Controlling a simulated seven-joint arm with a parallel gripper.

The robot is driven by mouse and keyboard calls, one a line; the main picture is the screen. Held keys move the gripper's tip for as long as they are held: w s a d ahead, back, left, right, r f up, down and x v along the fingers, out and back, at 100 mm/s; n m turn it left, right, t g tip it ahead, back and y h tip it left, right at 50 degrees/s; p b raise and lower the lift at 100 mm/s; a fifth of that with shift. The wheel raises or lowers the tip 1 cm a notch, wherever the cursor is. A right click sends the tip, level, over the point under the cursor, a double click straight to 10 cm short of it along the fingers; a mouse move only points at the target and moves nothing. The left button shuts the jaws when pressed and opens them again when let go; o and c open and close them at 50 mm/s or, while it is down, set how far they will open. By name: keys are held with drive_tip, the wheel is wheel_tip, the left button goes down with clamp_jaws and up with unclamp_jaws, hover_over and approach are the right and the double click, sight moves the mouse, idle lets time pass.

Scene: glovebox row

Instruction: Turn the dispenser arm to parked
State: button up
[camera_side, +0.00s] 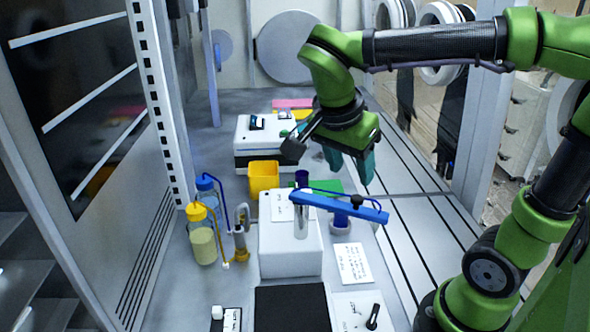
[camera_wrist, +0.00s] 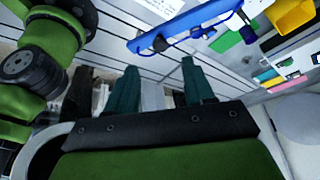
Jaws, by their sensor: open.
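The dispenser arm is a long blue bar (camera_side: 340,206) on a silver post (camera_side: 301,224) that rises from a white box (camera_side: 280,258). The bar points to the right in the side view, with a dark knob on top and a blue tube along it. It also crosses the top of the wrist view (camera_wrist: 185,27). My gripper (camera_side: 350,162) has teal fingers and is open and empty. It hangs behind and above the bar's right half in the side view, apart from it. In the wrist view both fingertips (camera_wrist: 158,75) lie below the bar, with a gap.
Left of the white box stand a yellow-capped bottle (camera_side: 203,246), a blue-capped bottle (camera_side: 206,189) and a brass-based fitting (camera_side: 240,246). A yellow bin (camera_side: 263,179) and a white instrument (camera_side: 255,138) stand behind. A printed card (camera_side: 353,262) lies at right. The slatted floor at right is clear.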

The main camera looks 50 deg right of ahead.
drive_tip(key=v, duration=0.9)
drive_tip(key=s+d+f+n+t+y, duration=0.1)
drive_tip(key=d+f+n+t+y, duration=0.1)
drive_tip(key=f+n, duration=0.3)
drive_tip(key=d+f+n+t+y, duration=0.2)
drive_tip(key=f+n+t+y, duration=0.2)
drive_tip(key=n, duration=0.5)
drive_tip(key=shift+s+d+f+t, duration=0.2)
drive_tip(key=shift+s+f+t, duration=0.35)
drive_tip(key=shift+f, duration=0.7)
drive_tip(key=shift+w, duration=0.15)
